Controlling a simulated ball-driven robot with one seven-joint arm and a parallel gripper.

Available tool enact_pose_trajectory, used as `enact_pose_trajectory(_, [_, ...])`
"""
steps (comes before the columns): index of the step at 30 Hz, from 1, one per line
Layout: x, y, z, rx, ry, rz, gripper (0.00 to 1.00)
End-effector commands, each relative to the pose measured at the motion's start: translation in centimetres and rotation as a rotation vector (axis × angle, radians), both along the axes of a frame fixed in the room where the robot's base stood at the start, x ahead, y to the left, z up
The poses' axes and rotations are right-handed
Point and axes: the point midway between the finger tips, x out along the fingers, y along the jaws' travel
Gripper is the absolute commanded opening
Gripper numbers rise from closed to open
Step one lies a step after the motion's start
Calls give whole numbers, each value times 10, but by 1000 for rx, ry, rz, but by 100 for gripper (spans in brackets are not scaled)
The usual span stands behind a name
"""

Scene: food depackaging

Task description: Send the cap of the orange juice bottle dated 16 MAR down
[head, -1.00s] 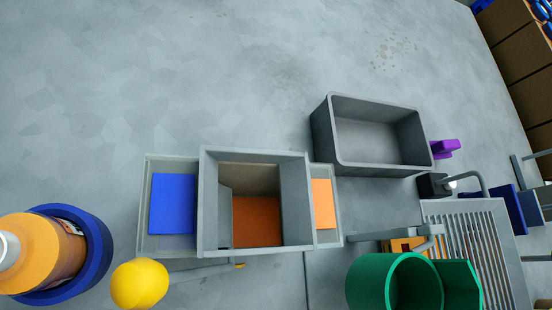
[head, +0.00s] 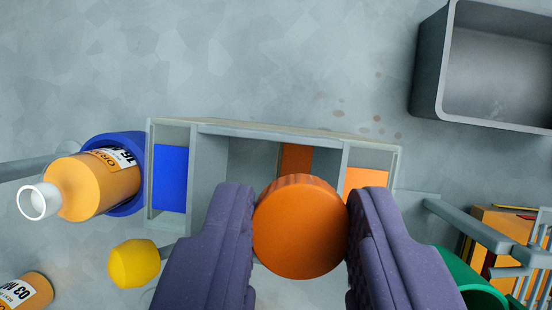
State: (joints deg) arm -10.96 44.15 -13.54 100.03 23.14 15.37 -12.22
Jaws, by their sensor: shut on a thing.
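My gripper (head: 300,232) is shut on an orange cap (head: 300,228), one purple finger on each side. The cap hides part of the grey chute box (head: 270,131) beyond it. Inside the box an orange panel (head: 295,160) shows. I cannot tell how high the cap is over it. The orange juice bottle (head: 88,190) sits tilted in a blue holder (head: 131,150) at the left. Its white neck is bare, and its label is partly readable, with a 16. A yellow knob (head: 134,263) is below it.
A blue panel (head: 170,178) and an orange panel (head: 365,180) flank the chute box. A second orange bottle (head: 20,293), labelled 03, is at the lower left. A grey bin (head: 490,75) stands at the upper right. A green container (head: 465,280) is at the lower right.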

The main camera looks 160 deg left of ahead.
Motion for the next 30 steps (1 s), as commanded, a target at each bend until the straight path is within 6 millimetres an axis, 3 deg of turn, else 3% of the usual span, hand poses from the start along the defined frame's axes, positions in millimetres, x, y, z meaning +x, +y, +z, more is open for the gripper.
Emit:
enact_pose_trajectory(1, [0, 0, -11, 0, 2, 0, 4])
enact_pose_trajectory(6, [0, 0, -28, 0, 1, 0, 4])
enact_pose_trajectory(14, [0, 0, -29, 0, 0, 0, 4])
enact_pose_trajectory(15, [0, 0, -29, 0, 0, 0, 34])
enact_pose_trajectory(19, [0, 0, -29, 0, 0, 0, 62])
enact_pose_trajectory(30, [-3, 0, -20, -1, -2, 1, 62])
